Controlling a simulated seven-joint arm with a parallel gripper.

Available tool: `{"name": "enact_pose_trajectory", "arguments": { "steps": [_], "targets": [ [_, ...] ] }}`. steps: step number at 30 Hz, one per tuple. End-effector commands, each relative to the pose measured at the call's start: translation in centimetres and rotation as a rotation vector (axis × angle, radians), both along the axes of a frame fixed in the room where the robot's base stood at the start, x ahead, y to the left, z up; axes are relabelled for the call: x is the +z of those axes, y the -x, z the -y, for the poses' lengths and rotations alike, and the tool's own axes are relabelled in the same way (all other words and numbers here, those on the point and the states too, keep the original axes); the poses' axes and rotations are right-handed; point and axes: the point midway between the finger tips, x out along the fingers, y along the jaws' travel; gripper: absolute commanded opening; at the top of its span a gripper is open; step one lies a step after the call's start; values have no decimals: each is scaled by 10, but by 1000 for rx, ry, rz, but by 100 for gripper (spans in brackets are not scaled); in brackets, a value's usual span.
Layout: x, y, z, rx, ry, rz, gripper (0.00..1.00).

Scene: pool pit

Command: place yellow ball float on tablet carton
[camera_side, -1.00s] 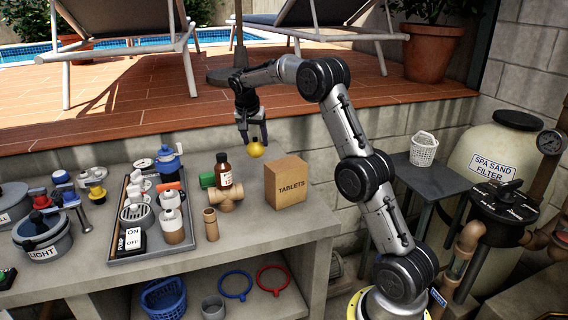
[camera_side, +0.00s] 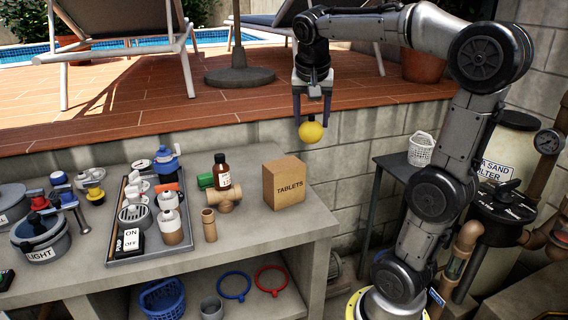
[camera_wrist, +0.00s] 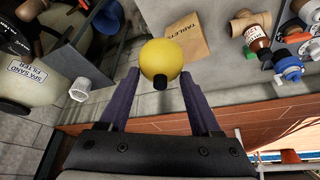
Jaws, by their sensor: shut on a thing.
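The yellow ball float (camera_side: 311,132) is held between the fingertips of my gripper (camera_side: 312,118), which is shut on it. In the side view the ball hangs in the air above and to the right of the tablet carton (camera_side: 284,186), clear of it. The carton is a brown box marked TABLETS, standing upright at the right end of the counter. In the wrist view the ball (camera_wrist: 161,60) sits between my purple fingers, with a dark stub on its near side. The carton (camera_wrist: 188,38) shows just beyond it to the right.
A brown bottle (camera_side: 221,171) and a tan pipe tee (camera_side: 223,200) stand left of the carton. A grey tray (camera_side: 150,252) with several fittings lies further left. A white basket (camera_side: 422,149) stands on a side table at right. The counter's front right is clear.

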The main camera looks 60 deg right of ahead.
Motion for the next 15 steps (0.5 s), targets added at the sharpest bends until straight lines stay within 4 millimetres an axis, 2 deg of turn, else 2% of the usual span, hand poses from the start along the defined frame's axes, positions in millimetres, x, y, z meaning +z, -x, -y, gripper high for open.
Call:
{"name": "enact_pose_trajectory", "arguments": {
  "steps": [2,5,15],
  "targets": [
    [3,-2,2,0,-1,-3,13],
    [-3,-13,10,-1,-3,-5,13],
    [-38,-73,57,-2,-3,-5,13]
  ]
}}
